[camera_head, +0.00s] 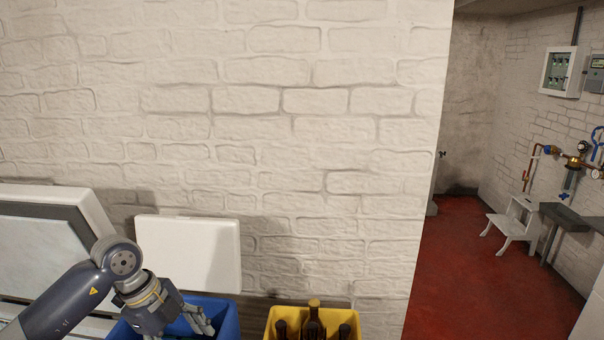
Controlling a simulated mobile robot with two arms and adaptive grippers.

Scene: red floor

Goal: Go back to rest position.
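My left arm comes in from the lower left, and its gripper (200,322) hangs at the blue crate (226,318). The gripper's fingers point down and to the right, over the crate's opening. They look spread apart, and I see nothing between them, though the lowest part is cut off by the frame edge. My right gripper is not in view.
A yellow crate (286,313) with several brown bottles (313,326) stands right of the blue crate. A white panel (190,252) and a grey-white unit (50,240) stand by the brick wall. Right of the wall's corner, red floor (480,285) is open, with a white step stool (516,222) farther back.

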